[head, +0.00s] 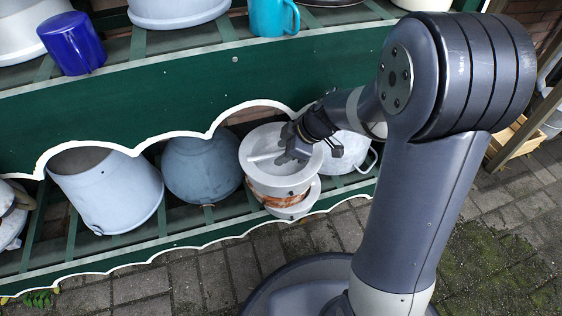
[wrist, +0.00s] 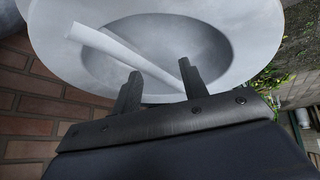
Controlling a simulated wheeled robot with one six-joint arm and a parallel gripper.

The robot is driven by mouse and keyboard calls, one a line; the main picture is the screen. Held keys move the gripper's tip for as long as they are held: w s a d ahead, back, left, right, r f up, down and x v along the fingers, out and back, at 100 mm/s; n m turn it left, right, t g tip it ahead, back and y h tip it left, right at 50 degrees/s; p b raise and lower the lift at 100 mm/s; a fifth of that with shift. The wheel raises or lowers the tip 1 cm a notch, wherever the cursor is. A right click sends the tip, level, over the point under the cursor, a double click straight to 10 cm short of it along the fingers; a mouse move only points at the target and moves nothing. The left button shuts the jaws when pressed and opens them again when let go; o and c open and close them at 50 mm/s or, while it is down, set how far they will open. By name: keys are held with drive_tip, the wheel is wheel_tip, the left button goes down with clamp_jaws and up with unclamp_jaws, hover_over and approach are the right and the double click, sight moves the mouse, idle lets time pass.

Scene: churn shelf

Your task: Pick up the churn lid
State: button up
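The churn lid (head: 262,140) is a round, pale grey, dished top with a straight bar handle across it. It sits on a churn (head: 272,190) with a rusty orange band, on the lower green shelf. In the wrist view the lid (wrist: 215,42) fills the top, its bar handle (wrist: 122,52) running diagonally across the hollow. My gripper (head: 291,148) is over the lid's right side. In the wrist view its two fingers (wrist: 160,70) stand apart, close to the handle's lower right end. Whether they touch the handle I cannot tell.
A blue-grey round pot (head: 200,168) stands close left of the churn, and a pale bucket (head: 108,190) further left. A grey pot (head: 345,152) stands close right. The green scalloped shelf board (head: 180,100) overhangs just above. Paving is clear in front.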

clamp_jaws()
idle(0.3)
drive_tip(key=shift+r, duration=0.2)
idle(0.4)
